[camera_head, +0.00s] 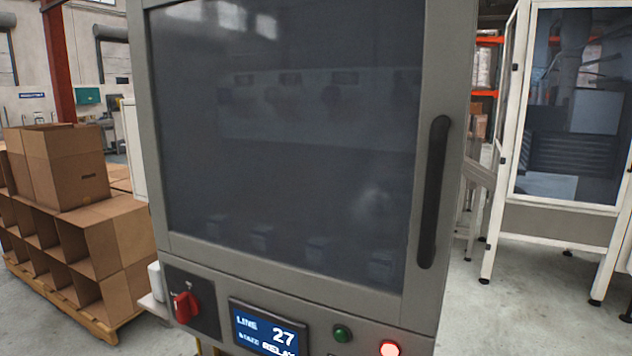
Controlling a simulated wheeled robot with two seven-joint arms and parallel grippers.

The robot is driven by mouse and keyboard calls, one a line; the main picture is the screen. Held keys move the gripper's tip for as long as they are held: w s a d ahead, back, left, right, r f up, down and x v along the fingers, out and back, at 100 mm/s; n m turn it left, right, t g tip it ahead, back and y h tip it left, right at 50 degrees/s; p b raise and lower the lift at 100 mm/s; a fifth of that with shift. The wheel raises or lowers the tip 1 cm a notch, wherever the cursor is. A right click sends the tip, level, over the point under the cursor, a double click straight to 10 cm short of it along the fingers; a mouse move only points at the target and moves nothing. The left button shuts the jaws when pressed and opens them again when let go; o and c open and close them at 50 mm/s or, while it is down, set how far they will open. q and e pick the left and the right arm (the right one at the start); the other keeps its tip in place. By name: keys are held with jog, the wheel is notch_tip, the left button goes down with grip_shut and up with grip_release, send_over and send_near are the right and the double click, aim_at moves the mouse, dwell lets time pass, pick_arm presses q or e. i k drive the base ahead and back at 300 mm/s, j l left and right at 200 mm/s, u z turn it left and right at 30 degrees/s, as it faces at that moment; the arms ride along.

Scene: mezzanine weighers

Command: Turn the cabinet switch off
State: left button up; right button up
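The grey cabinet (450,60) fills the middle of the view, with a large dark glass door (290,130) and a black vertical handle (433,190) on its right side. The cabinet switch (185,307) is a red rotary knob on a black plate at the lower left of the cabinet front. The knob stands close to upright, slightly tilted; the small markings around it are too blurred to read. Neither of my grippers shows in this view.
Right of the switch are a blue display (265,330) reading LINE 27, a green button (341,333) and a lit red button (389,349). Cardboard boxes (65,165) stand on a pallet at left. A white-framed machine (560,210) stands at right, with open floor before it.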

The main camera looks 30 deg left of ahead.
aim_at(187, 305)
jog(key=j+u, duration=0.2)
jog(key=u, duration=1.3)
